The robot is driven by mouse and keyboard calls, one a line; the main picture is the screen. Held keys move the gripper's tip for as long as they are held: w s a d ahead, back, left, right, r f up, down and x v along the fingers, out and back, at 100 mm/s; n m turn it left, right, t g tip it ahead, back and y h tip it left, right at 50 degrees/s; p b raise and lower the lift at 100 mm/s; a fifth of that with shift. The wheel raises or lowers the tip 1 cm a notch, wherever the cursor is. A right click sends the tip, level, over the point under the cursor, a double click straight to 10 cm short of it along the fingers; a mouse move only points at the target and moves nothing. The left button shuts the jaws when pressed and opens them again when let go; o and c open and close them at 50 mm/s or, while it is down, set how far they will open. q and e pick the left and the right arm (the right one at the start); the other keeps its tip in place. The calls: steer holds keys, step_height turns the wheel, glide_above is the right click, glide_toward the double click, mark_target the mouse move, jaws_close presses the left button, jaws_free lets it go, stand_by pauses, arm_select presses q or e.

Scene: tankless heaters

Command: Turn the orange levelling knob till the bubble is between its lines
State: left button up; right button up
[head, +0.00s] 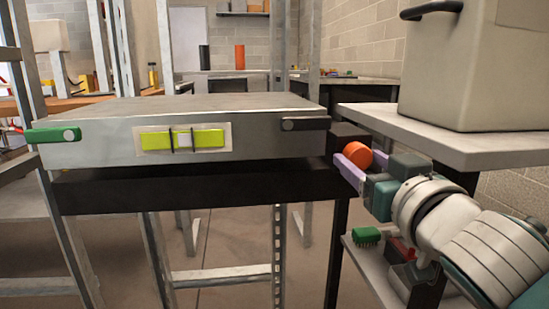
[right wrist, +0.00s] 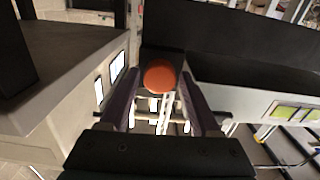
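The orange levelling knob (head: 358,153) is at the right end of a grey metal slab (head: 90,146). In the right wrist view the knob (right wrist: 160,76) is round and lies between the fingertips. My right gripper (right wrist: 160,84) has its purple fingers apart on either side of the knob, with a small gap showing at each side. In the head view the gripper (head: 350,165) partly covers the knob. The yellow-green vial (head: 212,138) on the slab's front has two black lines, and a pale bubble (head: 183,140) shows between them. My left gripper is out of view.
A green-ended handle (head: 53,135) and a dark handle (head: 305,123) stick out of the slab's front. A large beige box (head: 470,75) stands on the shelf (head: 470,148) at right. A green brush (head: 366,236) lies on the lower shelf.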

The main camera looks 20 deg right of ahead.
jaws_close()
stand_by(0.5)
steer(key=n+p, duration=0.1)
steer(key=n, duration=0.3)
steer(key=shift+r+n+p, duration=0.1)
steer(key=shift+n+p, duration=0.25)
steer(key=shift+n, duration=0.05)
steer(key=shift+n+p, duration=0.4)
steer(key=shift+n, duration=2.2)
steer(key=shift+o, duration=1.5)
jaws_free()
